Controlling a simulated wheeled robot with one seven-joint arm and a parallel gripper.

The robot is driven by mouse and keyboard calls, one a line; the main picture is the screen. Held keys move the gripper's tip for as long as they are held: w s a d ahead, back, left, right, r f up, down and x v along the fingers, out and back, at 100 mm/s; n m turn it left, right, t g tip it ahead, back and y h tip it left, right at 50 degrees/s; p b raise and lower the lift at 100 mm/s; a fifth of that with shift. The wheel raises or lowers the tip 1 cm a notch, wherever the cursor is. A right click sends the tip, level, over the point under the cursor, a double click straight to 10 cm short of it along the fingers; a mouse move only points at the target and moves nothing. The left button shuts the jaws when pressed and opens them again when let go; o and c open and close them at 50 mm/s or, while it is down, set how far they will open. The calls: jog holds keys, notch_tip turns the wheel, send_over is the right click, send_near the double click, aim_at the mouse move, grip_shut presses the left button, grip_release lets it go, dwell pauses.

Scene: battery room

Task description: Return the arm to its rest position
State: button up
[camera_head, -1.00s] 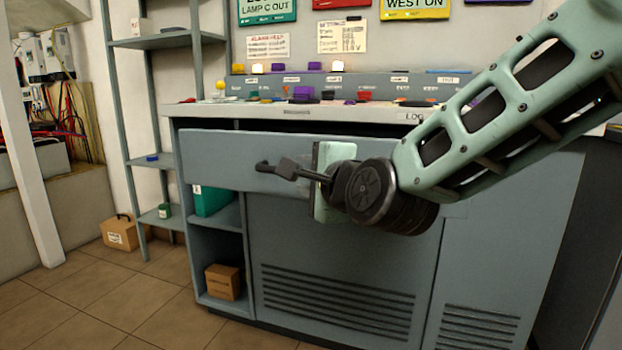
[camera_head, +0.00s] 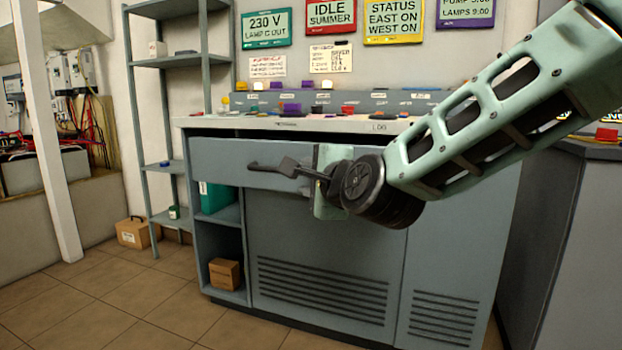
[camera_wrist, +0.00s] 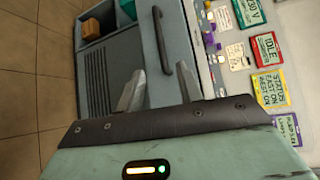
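My gripper (camera_head: 288,166) is in front of the grey desk cabinet in the head view, held out by my pale green arm (camera_head: 480,120). In the wrist view its two fingers (camera_wrist: 160,88) stand apart with nothing between them, so it is open and empty. The grey drawer front (camera_head: 225,160) is behind the gripper, with a dark gap above it.
The desk top (camera_head: 300,124) carries several coloured blocks and controls. A grey shelf rack (camera_head: 163,115) stands left of it, with a cardboard box (camera_head: 133,232) on the floor. Another cabinet (camera_head: 570,230) stands at the right. The tiled floor (camera_head: 120,300) at front left is clear.

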jog(key=s+d+f+n+g+p, duration=0.1)
jog(key=s+f+n+g, duration=0.4)
jog(key=s, duration=0.3)
jog(key=s+d+f+n+g, duration=0.1)
jog(key=s+f+n+g, duration=0.2)
jog(key=s+f+n, duration=0.4)
jog(key=s+d+f+n+g+h+p, duration=0.1)
jog(key=s+d+f+n+g+h, duration=0.2)
jog(key=s+d+n, duration=0.35)
jog(key=s+d+f+n+g+h, duration=0.3)
jog(key=s+d, duration=0.4)
jog(key=s, duration=0.5)
notch_tip(320, 180, up, 38)
jog(key=p, duration=3.8)
jog(key=shift+s+d+g+h, duration=0.25)
jog(key=shift+d+g+h, duration=0.05)
jog(key=shift+g, duration=0.1)
jog(key=shift+n, duration=0.25)
